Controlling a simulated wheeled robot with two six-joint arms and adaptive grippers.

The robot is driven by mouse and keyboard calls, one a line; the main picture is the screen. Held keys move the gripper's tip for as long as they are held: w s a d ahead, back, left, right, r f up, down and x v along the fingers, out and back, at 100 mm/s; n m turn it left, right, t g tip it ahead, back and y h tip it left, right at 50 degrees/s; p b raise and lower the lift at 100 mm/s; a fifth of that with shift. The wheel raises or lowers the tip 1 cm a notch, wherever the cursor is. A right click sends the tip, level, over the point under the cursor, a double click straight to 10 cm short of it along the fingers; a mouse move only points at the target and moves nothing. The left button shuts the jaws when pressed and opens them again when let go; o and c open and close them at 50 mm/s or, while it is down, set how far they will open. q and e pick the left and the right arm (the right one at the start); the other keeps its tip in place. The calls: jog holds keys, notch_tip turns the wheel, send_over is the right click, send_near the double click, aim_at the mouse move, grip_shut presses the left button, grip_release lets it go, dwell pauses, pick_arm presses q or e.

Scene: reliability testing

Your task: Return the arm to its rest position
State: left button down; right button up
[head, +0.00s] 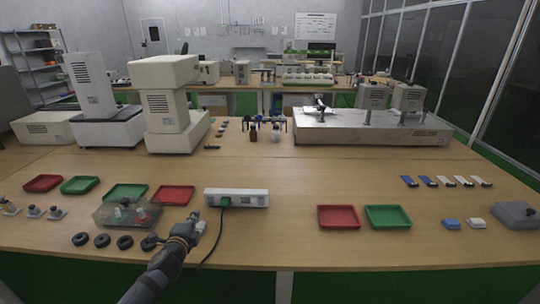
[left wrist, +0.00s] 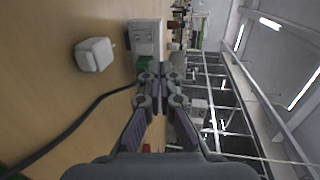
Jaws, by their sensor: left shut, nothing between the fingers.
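My left arm reaches in from the bottom of the head view. Its gripper (head: 193,219) is above the table's front part, just left of and nearer than a white power strip (head: 250,198). In the left wrist view the gripper's fingers (left wrist: 160,72) are closed together with nothing between them. A green plug (head: 225,201) sits at the strip's left end, with a black cable (head: 212,250) trailing to the front edge. A small white block-shaped plug or adapter (left wrist: 95,54) lies apart from the fingers. My right gripper is not in view.
Left of my gripper are a clear box (head: 106,216), several black rings (head: 102,240) and red and green trays (head: 128,191). A red tray (head: 339,216) and a green tray (head: 388,216) lie to the right. The table (head: 285,235) is bare between strip and red tray.

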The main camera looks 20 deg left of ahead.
pick_arm(q)
jog(key=s+d+f+n+g, duration=0.2)
jog(key=s, duration=0.2)
jog(key=s+d+f+n+g, duration=0.1)
jog(key=s+d+f+n, duration=0.2)
jog(key=s+d+f+n+g, duration=0.2)
jog(key=s+n, duration=0.1)
jog(key=s, duration=0.1)
jog(key=shift+s+d+f+g, duration=0.2)
jog(key=shift+s+f+g, duration=0.1)
jog(key=shift+f, duration=0.05)
jog(key=s+d+f+n+g+h, duration=0.1)
jog(key=s+d+n+g, duration=0.2)
jog(key=s+d, duration=0.35)
jog(key=s+d+f+n+g+h, duration=0.1)
jog(key=s+d+n+g+h, duration=0.15)
jog(key=s, duration=0.65)
notch_tip(320, 180, down, 22)
jog(key=s+a+n+g+p, duration=0.1)
jog(key=s+a+g+p, duration=0.1)
jog(key=p, duration=0.1)
jog(key=s+f+p, duration=0.1)
jog(key=s+f, duration=0.6)
jog(key=s, duration=0.2)
jog(key=s+a+f+g+p, duration=0.1)
jog(key=s+f, duration=0.7)
jog(key=s, duration=0.2)
jog(key=shift+s+a+y+p, duration=0.3)
jog(key=shift+y+p, duration=0.05)
jog(key=shift+n, duration=0.25)
